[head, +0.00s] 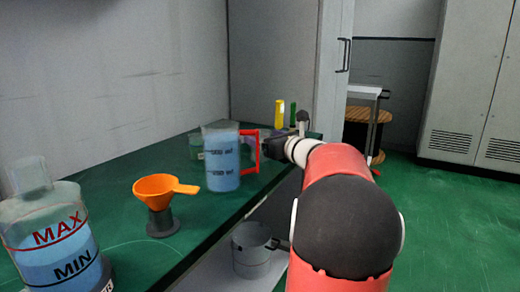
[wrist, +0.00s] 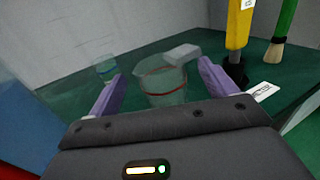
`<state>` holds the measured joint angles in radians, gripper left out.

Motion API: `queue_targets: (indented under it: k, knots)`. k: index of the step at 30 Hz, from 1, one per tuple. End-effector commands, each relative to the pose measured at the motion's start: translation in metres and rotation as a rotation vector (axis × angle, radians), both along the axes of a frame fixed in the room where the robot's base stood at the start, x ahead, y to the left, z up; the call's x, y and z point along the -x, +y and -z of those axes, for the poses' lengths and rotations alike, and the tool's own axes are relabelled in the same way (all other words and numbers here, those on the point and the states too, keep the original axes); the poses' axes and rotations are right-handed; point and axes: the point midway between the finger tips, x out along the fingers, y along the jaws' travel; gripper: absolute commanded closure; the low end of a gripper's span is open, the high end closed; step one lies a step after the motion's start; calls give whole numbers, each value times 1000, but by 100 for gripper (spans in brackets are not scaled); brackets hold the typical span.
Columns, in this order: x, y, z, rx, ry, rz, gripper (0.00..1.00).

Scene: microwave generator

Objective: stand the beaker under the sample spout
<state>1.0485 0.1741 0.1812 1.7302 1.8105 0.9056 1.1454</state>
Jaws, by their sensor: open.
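A clear beaker (wrist: 162,92) with a red line and a pale grey handle stands on the green bench in the wrist view. It sits between the two purple fingers of my gripper (wrist: 158,80), which are open; I cannot tell whether they touch it. In the head view my gripper (head: 272,146) is beside the red handle of a large jug (head: 222,172) with blue liquid, and the jug hides much of what is behind. Another clear vessel (wrist: 105,68) stands farther left in the wrist view. I cannot make out the sample spout in either view.
An orange funnel (head: 160,186) on a grey stand and a MAX/MIN bottle (head: 48,230) stand nearer on the bench. A grey pot (head: 252,252) is below the bench edge. A yellow tool (wrist: 238,28) and a green brush (wrist: 284,25) stand at the back.

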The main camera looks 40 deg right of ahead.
Motion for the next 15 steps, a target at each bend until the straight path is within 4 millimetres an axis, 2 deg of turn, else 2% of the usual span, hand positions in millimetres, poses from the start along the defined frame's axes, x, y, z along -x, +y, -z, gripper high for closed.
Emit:
queue_targets:
  k: [9,15]
  knots:
    - [-6,0,0,0,0,0,17]
    - [-6,0,0,0,0,0,43]
